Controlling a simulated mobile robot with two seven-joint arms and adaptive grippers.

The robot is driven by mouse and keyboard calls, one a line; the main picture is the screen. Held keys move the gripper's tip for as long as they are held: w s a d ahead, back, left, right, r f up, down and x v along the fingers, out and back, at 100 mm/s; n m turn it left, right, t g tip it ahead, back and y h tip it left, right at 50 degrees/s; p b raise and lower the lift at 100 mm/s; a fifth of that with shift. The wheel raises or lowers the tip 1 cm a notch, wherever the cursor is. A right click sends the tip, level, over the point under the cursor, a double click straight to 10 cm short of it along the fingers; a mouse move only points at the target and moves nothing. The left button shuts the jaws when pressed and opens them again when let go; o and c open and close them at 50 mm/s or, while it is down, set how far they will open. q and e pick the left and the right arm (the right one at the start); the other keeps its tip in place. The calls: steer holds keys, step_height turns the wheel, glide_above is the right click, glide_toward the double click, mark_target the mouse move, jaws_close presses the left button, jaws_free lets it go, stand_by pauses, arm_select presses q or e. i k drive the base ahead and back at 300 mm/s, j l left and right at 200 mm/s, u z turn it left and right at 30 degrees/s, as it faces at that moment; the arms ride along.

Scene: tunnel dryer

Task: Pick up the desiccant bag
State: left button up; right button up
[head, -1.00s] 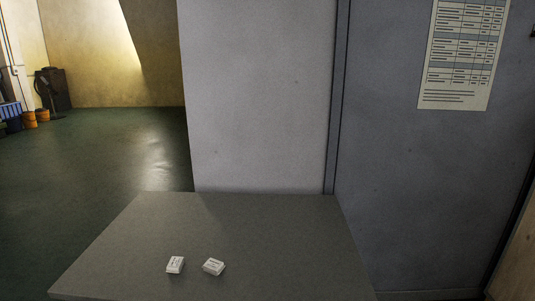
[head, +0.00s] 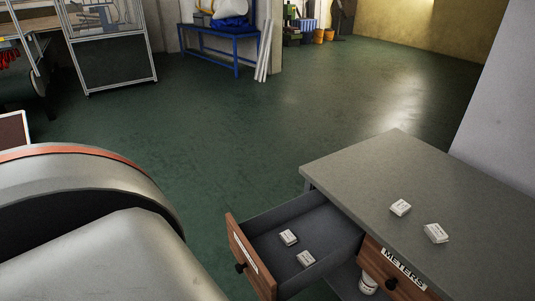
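Two small white packets with dark print lie apart on the grey table top, a left one (head: 400,207) and a right one (head: 436,233). Two similar white packets lie in the open drawer (head: 313,223) on the left, one farther back (head: 289,237) and one nearer the front (head: 306,259). The print is too small to read, so I cannot tell which of them is the desiccant bag. Neither of my grippers is in view.
The grey table (head: 377,160) has a second wooden drawer front labelled METERS (head: 403,268), apparently shut. A white object (head: 368,285) shows partly below it. Green floor lies open behind; a blue bench (head: 207,44) stands farther back.

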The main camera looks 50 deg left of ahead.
mark_target(289, 239)
steer(key=u, duration=1.25)
steer(key=i, duration=0.05)
